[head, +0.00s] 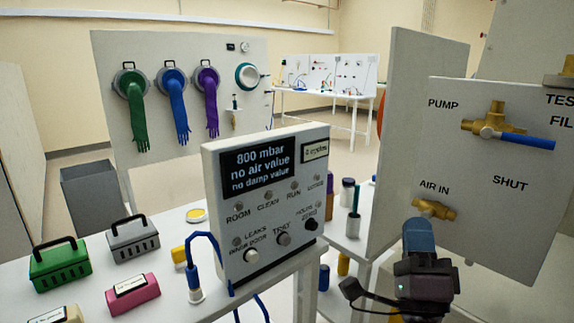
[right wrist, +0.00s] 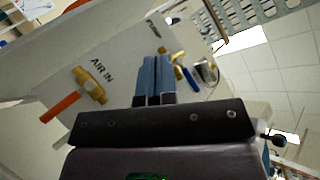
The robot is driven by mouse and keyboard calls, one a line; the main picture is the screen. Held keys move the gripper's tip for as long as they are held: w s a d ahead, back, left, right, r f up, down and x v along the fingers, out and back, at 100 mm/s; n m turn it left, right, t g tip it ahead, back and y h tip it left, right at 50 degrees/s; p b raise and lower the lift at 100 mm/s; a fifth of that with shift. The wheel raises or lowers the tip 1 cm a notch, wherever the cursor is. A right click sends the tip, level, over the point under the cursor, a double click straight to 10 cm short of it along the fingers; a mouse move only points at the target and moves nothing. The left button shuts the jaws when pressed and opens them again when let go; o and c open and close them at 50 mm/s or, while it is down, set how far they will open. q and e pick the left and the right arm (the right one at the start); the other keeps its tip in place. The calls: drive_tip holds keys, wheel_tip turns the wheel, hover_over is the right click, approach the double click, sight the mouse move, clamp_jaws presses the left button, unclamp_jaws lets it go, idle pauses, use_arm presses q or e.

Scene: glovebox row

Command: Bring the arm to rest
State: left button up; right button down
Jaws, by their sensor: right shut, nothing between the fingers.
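My right gripper (head: 418,228) is at the lower right of the head view, in front of the valve panel (head: 465,165). Its blue fingers are shut and empty; they also show in the right wrist view (right wrist: 156,72). The brass AIR IN valve (head: 436,209) is just beyond the fingertips in the head view, its handle not visible there. In the right wrist view, the AIR IN valve (right wrist: 90,86) shows an orange-red handle (right wrist: 60,122), apart from the fingers. My left gripper is not in view.
The PUMP valve (head: 495,120) has a blue handle (head: 526,141) pointing right. A display box (head: 265,200) reading 800 mbar stands at centre. A green carrier (head: 60,262), a grey carrier (head: 131,238) and a pink box (head: 132,295) are on the left table. A grey bin (head: 90,195) stands behind.

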drive_tip(key=s+f+n+g+y+p, duration=0.1)
drive_tip(key=s+f+n+g+y, duration=0.3)
drive_tip(key=f+n, duration=0.65)
drive_tip(key=f+n+g+y+p, duration=0.15)
drive_tip(key=f+n+g, duration=0.5)
drive_tip(key=f, duration=0.65)
use_arm(q)
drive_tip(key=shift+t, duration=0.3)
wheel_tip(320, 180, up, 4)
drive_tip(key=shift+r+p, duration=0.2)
drive_tip(key=shift+p, duration=0.75)
use_arm(e)
drive_tip(key=s+d+f+n+g+h, duration=0.1)
drive_tip(key=s+d+f+g, duration=0.1)
drive_tip(key=s+d+f, duration=0.2)
drive_tip(key=s+d+f+n+g, duration=0.2)
drive_tip(key=s+d+f+g, duration=0.1)
drive_tip(key=s+f, duration=0.8)
drive_tip(key=s+d, duration=0.1)
drive_tip(key=s, duration=0.3)
drive_tip(key=shift+s+h, duration=0.35)
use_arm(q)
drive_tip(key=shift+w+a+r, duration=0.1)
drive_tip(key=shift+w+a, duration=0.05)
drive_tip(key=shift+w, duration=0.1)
use_arm(e)
drive_tip(key=shift+a, duration=0.1)
